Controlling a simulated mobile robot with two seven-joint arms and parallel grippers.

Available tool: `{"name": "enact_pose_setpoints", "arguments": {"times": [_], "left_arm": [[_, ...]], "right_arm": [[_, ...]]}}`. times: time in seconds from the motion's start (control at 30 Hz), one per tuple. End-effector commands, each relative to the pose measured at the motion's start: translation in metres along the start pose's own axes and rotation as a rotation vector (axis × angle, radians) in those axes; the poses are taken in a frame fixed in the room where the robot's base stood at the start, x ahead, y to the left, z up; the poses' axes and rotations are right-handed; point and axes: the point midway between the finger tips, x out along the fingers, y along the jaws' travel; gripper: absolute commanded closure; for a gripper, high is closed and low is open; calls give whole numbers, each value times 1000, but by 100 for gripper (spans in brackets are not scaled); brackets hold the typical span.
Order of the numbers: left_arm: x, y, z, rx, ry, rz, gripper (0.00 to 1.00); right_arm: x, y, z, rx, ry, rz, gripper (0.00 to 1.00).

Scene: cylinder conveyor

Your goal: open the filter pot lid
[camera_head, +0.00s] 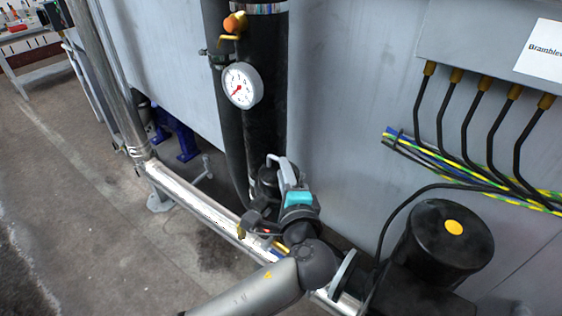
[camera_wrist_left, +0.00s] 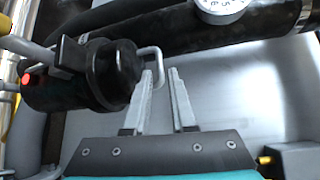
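The filter pot (camera_head: 264,182) is a small black canister beside the black vertical pipe, partly hidden behind my left gripper in the head view. In the left wrist view, the black pot (camera_wrist_left: 50,92) lies across the left side. Its round black lid (camera_wrist_left: 112,72) faces the fingers, with a pale loop handle (camera_wrist_left: 152,52) on it. My left gripper (camera_head: 277,160) is at the pot, and its fingers also show in the left wrist view (camera_wrist_left: 161,72). The fingers are apart, with the handle's end at or between the tips. Contact is unclear. My right gripper is not in view.
A pressure gauge (camera_head: 241,86) is on the black pipe (camera_head: 266,125) just above the gripper. A silver rail (camera_head: 195,200) runs below. A black motor-like cylinder (camera_head: 440,245) and hanging cables (camera_head: 465,130) are on the right. Open floor (camera_head: 70,190) lies left.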

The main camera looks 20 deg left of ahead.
Motion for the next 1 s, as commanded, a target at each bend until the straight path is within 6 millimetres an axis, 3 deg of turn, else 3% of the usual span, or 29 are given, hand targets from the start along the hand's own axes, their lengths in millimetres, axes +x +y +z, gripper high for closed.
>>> {"name": "enact_pose_setpoints", "arguments": {"times": [0.1,0.23,0.63,0.87,1.0], "left_arm": [[22,0,0,2,-2,-3,76],[37,1,0,1,-1,-1,76],[46,0,0,0,1,1,76],[45,0,0,0,1,1,100],[45,1,0,0,1,1,100]], "right_arm": [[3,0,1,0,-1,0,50],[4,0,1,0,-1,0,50],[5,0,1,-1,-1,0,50],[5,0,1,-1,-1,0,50],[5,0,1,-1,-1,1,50]]}}
